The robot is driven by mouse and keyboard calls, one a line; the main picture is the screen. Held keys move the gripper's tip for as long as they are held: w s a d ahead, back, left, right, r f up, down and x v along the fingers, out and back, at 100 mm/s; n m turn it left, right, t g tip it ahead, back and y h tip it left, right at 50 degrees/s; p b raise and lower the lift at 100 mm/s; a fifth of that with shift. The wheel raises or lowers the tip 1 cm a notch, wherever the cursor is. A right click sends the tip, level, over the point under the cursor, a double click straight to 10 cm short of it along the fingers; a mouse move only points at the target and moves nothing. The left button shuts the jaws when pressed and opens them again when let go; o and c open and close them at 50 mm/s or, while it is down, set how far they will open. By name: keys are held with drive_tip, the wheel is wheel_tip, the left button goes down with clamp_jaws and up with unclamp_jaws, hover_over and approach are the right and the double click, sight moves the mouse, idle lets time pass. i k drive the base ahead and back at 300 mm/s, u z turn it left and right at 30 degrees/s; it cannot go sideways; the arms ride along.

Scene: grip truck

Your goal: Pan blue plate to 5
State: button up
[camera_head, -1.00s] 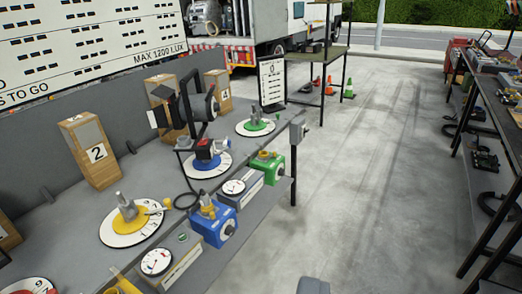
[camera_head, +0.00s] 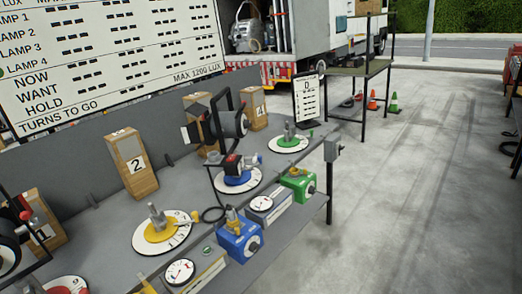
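The blue plate (camera_head: 237,180) is a round blue disc on a white numbered dial, in the middle of the grey bench. A dark block with a red part (camera_head: 232,163) stands on it, and a black lamp in a yoke (camera_head: 232,122) rises above it. The dial's marks are too small to read, and the block and lamp hide part of it. A blue box with a yellow top (camera_head: 239,241) stands at the bench's front edge, below the plate in the picture. My gripper is not in view.
A yellow plate (camera_head: 160,229) lies to the left and a green plate (camera_head: 288,141) to the right, each on a white dial. A green box (camera_head: 299,184) and gauges (camera_head: 261,204) line the front edge. Numbered wooden blocks (camera_head: 131,163) stand behind.

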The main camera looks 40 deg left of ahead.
sight(246, 175)
drive_tip(key=u, duration=0.05)
drive_tip(key=i, duration=1.3)
drive_tip(key=u, duration=0.85)
drive_tip(key=i, duration=1.7)
drive_tip(key=u, duration=0.65)
